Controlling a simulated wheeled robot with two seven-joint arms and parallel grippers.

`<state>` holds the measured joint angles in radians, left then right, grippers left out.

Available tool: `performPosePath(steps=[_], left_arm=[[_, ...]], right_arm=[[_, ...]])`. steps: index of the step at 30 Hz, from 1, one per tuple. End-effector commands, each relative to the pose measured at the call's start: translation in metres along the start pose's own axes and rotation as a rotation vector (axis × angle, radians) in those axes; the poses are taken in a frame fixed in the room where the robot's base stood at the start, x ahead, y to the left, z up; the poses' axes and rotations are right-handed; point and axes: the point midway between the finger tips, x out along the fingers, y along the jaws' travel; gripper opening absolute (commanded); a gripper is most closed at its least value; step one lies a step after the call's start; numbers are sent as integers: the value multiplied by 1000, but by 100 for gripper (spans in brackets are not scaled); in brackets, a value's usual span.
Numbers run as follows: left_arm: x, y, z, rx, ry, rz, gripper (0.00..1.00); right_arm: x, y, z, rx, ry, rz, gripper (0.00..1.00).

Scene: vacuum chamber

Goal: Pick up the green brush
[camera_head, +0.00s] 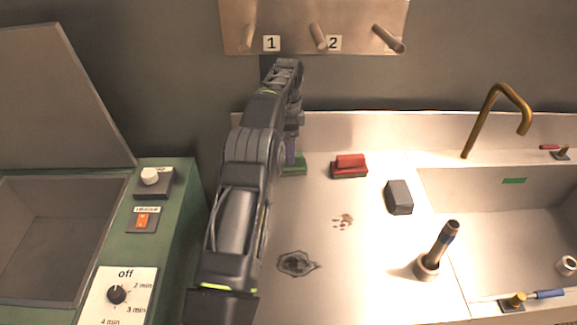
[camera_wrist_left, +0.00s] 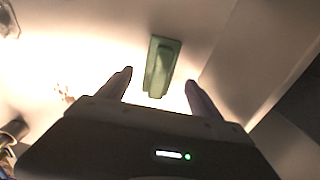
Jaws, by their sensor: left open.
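The green brush (camera_head: 293,166) lies on the metal counter near the back wall, partly hidden behind my left arm in the head view. In the left wrist view the green brush (camera_wrist_left: 161,67) lies just beyond and between the two fingertips. My left gripper (camera_wrist_left: 157,88) is open and empty, with its fingers apart on either side of the brush's near end. In the head view my left gripper (camera_head: 291,150) is over the brush, mostly hidden by the arm. My right gripper is not in view.
A red brush (camera_head: 349,166) and a grey block (camera_head: 398,197) lie to the right. A pipe-like part (camera_head: 437,250) stands near the sink (camera_head: 440,190). A green heater box (camera_head: 170,220) is at left. A wall rack with pegs (camera_head: 318,37) is above. Stains mark the counter.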

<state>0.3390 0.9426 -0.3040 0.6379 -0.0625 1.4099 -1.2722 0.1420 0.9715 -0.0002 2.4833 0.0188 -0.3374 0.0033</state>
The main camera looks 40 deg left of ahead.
Motion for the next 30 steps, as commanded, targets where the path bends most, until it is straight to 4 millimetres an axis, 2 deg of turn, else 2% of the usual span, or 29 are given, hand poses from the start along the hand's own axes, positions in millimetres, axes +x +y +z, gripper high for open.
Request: performPosePath(steps=[1,6,17,23,27,30], left_arm=[[12,0,0,0,1,2,75],[21,0,0,-1,0,2,75],[23,0,0,0,-1,4,75],[47,1,-1,0,-2,6,75],[66,1,-1,0,-1,5,75],[71,0,-1,0,0,2,75]], right_arm=[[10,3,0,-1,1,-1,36],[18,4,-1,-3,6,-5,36],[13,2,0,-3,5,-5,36],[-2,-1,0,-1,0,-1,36],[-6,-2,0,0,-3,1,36],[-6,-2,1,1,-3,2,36]])
